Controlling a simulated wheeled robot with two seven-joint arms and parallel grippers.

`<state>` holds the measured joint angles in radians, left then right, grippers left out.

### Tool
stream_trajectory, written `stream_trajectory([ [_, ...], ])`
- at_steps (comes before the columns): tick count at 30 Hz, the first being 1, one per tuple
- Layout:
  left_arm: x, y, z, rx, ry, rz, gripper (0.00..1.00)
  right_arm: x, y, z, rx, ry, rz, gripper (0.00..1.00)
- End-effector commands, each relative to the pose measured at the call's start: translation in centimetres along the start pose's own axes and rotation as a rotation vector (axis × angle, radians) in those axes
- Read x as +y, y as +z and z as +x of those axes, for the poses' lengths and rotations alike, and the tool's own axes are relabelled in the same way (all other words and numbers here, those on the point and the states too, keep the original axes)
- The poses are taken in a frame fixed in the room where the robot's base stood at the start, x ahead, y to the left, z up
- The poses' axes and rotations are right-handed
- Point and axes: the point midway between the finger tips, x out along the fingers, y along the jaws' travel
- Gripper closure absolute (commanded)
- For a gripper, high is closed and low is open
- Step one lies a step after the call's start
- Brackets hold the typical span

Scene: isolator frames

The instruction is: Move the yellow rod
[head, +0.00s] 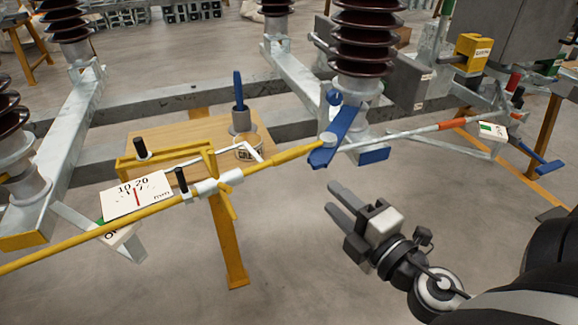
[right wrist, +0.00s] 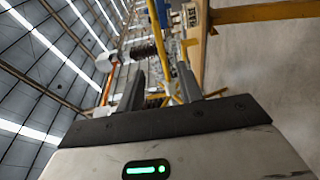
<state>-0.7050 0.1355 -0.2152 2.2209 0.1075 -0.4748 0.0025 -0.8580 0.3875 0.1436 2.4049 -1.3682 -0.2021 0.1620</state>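The yellow rod (head: 285,156) runs slantwise from the left edge of the head view up to a blue lever (head: 328,145) near the middle. A white sleeve (head: 219,184) sits around it, beside the top of a yellow post. My right gripper (head: 335,197) is in front of the rod's right end, lower and to the right, clearly apart from it. Its two fingers are spread with nothing between them. Both fingers also show in the right wrist view (right wrist: 161,82), with a gap between them. My left gripper is not in view.
A dial plate (head: 136,196) reading 10 and 20 stands by the rod at left. A yellow post (head: 228,240) reaches the floor below the rod. Metal beams and brown insulators (head: 362,45) stand behind. The floor around my right gripper is clear.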

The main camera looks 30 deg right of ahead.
Motion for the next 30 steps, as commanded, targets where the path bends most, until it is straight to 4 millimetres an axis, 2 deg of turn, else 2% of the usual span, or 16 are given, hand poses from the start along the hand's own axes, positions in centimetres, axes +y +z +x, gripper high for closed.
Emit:
stream_trajectory([
  [5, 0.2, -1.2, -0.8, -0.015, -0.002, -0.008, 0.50, 0.9, 0.0, 2.4, 0.002, 0.003, -0.006, 0.64],
  [21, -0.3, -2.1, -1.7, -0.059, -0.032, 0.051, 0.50, 0.5, 0.1, 12.8, -0.002, 0.002, -0.002, 0.64],
  [25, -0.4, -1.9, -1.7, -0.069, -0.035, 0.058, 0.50, 0.3, 0.1, 14.4, -0.002, 0.000, -0.001, 0.64],
  [30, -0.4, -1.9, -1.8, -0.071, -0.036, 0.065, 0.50, 0.1, 0.0, 15.4, -0.001, -0.002, 0.000, 0.64],
])
